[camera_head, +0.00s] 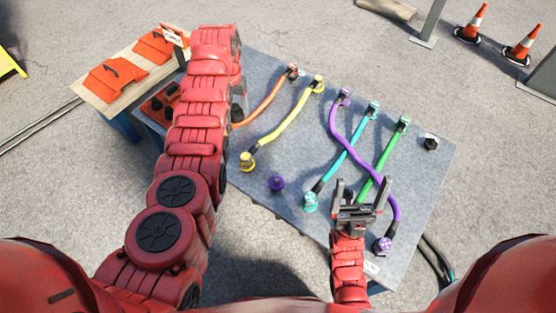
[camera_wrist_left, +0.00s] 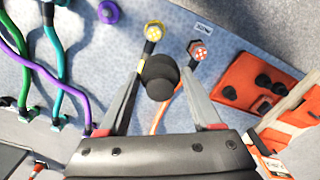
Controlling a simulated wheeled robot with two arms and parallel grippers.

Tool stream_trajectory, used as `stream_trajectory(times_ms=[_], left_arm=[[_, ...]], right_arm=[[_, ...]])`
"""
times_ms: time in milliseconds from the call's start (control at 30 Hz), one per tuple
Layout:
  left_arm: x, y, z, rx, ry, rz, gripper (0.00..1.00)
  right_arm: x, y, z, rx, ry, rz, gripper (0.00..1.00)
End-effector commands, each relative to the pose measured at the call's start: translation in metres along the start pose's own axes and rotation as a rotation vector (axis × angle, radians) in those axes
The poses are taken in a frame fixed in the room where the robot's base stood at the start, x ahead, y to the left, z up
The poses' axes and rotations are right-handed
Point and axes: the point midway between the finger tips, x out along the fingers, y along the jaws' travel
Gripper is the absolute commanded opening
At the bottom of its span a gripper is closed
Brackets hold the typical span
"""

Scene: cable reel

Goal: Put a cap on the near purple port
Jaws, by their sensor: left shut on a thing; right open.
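The near purple port (camera_head: 277,183) stands on the grey board with no cable on it. It also shows at the top of the left wrist view (camera_wrist_left: 109,12). My left gripper (camera_wrist_left: 170,66) is shut on a round black cap (camera_wrist_left: 158,82), held above the board. In the wrist view the cap is below and right of the purple port, apart from it, near the yellow plug (camera_wrist_left: 153,32) and orange plug (camera_wrist_left: 199,52). In the head view my left arm largely hides this gripper. My right gripper (camera_head: 360,195) is open and empty over the board's near right part.
A purple cable (camera_head: 365,160) and yellow (camera_head: 288,125), orange, teal and green cables lie across the board (camera_head: 300,215). An orange tray (camera_wrist_left: 245,80) holds black caps. A wooden table (camera_head: 130,75) carries orange boxes. Traffic cones (camera_head: 472,25) stand at the back right.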

Motion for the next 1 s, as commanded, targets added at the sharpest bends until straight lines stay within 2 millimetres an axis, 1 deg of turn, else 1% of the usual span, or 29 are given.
stream_trajectory(times_ms=[33,67,100,167,200,300,400,500,600,767,867,1000], left_arm=[[0.018,0.009,0.005,0.018,-0.003,0.001,0.00],[0.028,0.016,0.008,0.028,-0.003,0.003,0.00],[0.044,0.028,0.013,0.043,-0.004,0.004,0.00],[0.067,0.048,0.024,0.063,-0.007,0.007,0.00],[0.080,0.062,0.031,0.074,-0.004,0.008,0.00],[0.109,0.092,0.051,0.087,-0.005,0.008,0.00],[0.128,0.117,0.069,0.089,-0.007,0.006,0.00],[0.136,0.132,0.078,0.084,-0.001,0.003,0.00],[0.141,0.140,0.083,0.081,-0.001,0.002,0.00],[0.148,0.140,0.084,0.079,-0.002,0.000,0.00],[0.156,0.140,0.084,0.079,-0.002,-0.001,0.00],[0.173,0.140,0.083,0.080,-0.003,-0.001,0.00]], right_arm=[[0.004,0.000,-0.001,0.000,0.000,0.000,0.92],[0.005,0.000,-0.001,0.000,0.000,0.000,0.92],[0.007,0.000,-0.001,0.000,0.000,0.000,0.92],[0.009,0.000,-0.002,0.000,0.000,0.000,0.92],[0.011,0.001,-0.002,0.000,0.000,0.000,0.92],[0.014,0.001,-0.002,0.000,0.000,0.000,0.92],[0.016,0.001,-0.003,0.000,0.000,0.000,0.92],[0.017,0.001,-0.003,0.000,0.000,0.000,0.92],[0.017,0.001,-0.003,0.000,0.000,0.000,0.92],[0.012,0.001,-0.002,0.000,0.000,0.000,0.92],[0.006,0.000,-0.001,0.000,0.000,0.000,0.92],[-0.004,0.000,0.001,0.000,0.000,0.000,0.92]])
